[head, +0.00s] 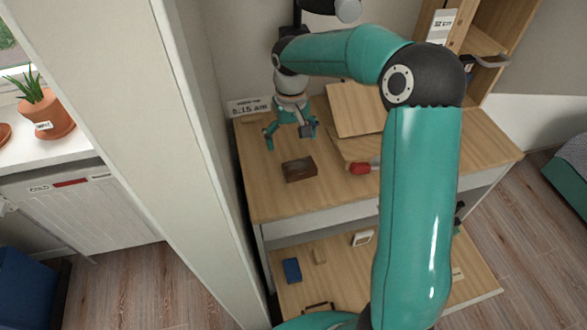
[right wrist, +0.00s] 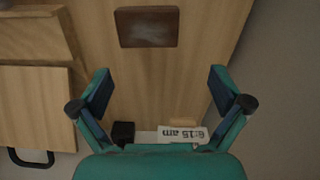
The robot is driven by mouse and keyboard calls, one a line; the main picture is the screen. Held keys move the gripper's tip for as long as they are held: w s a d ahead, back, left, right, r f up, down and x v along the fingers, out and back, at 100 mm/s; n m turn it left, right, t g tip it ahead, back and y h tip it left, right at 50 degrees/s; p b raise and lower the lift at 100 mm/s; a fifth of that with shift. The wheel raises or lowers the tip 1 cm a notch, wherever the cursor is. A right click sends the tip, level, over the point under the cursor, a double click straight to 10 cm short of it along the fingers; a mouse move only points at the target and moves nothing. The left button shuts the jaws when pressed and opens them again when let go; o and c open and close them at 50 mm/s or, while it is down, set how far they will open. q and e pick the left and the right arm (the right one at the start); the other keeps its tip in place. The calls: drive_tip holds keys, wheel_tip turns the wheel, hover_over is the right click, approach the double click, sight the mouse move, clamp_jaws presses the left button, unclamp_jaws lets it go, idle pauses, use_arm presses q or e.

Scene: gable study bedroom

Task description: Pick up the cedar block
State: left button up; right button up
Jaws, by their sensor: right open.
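A dark brown block (head: 299,169), which I take for the cedar block, lies flat on the wooden desk top (head: 270,204). My right gripper (head: 291,137) is open and empty above the desk, a little behind the block, with its fingers pointing down. In the right wrist view the block (right wrist: 148,27) lies at the top, beyond the open fingers (right wrist: 161,86) and apart from them. The block is fully visible in both views. My left gripper is not in view.
A red-ended object (head: 360,168) lies right of the block, near a tilted wooden board (head: 354,110). A clock sign (head: 249,107) stands at the back left. A pale wall edge (head: 185,150) borders the desk's left. The lower shelf holds a blue item (head: 292,270) and small objects.

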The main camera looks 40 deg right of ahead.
sight(299, 165)
drive_tip(key=f, duration=0.2)
drive_tip(key=s+d+f, duration=0.1)
drive_tip(key=shift+s+f, duration=0.1)
drive_tip(key=shift+f, duration=0.3)
drive_tip(key=shift+s+f, duration=0.2)
drive_tip(key=shift+f, duration=1.25)
drive_tip(key=shift+s+f, duration=0.15)
drive_tip(key=shift+f, duration=1.25)
drive_tip(key=shift+c, duration=0.3)
drive_tip(key=c, duration=0.8)
